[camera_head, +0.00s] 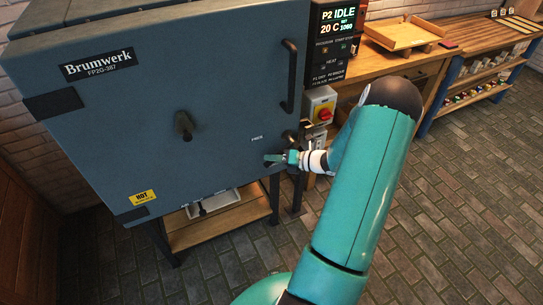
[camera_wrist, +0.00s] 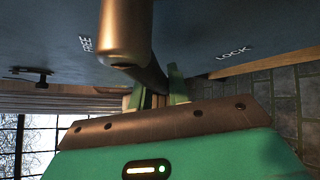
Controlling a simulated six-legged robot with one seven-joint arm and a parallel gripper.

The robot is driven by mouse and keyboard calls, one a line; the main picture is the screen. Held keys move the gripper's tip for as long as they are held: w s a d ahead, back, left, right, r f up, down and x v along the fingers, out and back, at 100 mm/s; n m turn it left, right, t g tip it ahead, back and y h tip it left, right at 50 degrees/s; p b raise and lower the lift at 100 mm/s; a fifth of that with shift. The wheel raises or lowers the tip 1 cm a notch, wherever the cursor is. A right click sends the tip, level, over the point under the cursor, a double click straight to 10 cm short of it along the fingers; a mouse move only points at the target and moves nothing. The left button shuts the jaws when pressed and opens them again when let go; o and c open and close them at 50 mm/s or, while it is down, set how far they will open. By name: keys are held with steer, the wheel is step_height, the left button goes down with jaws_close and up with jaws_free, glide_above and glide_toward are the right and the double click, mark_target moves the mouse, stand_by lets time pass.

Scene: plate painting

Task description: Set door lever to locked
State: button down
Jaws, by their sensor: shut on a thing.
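The door lever (camera_wrist: 125,35) shows in the wrist view as a bronze, rounded bar close to the camera, against the blue-grey kiln door. Its far part runs down and right to between my fingers. The FREE label (camera_wrist: 87,43) is left of the lever, and the LOCK label (camera_wrist: 233,53) is to its right. My gripper (camera_wrist: 157,92) has green fingers closed around the lever's dark part. In the head view my gripper (camera_head: 276,159) is at the door's lower right, just below the FREE label (camera_head: 257,139). There the lever is mostly hidden by my gripper and arm.
The kiln door (camera_head: 110,130) carries a central knob (camera_head: 183,125) and an upright handle (camera_head: 290,78). A red and yellow switch (camera_head: 321,110) sits right of the door below the display (camera_head: 337,30). A wooden bench (camera_head: 400,62) stands behind. Brick floor lies open at right.

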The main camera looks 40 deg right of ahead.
steer(key=s+d+f+n+g+h, duration=0.2)
steer(key=d+f+n+g+h, duration=0.1)
steer(key=d+h, duration=0.4)
steer(key=shift+f+n+g+h, duration=0.25)
steer(key=shift+n+g, duration=0.25)
steer(key=shift+n, duration=0.5)
steer(key=c, duration=1.3)
jaws_free()
steer(key=v, duration=1.3)
steer(key=shift+s+a+r, duration=0.1)
steer(key=shift+s+r, duration=0.15)
steer(key=shift+r, duration=0.05)
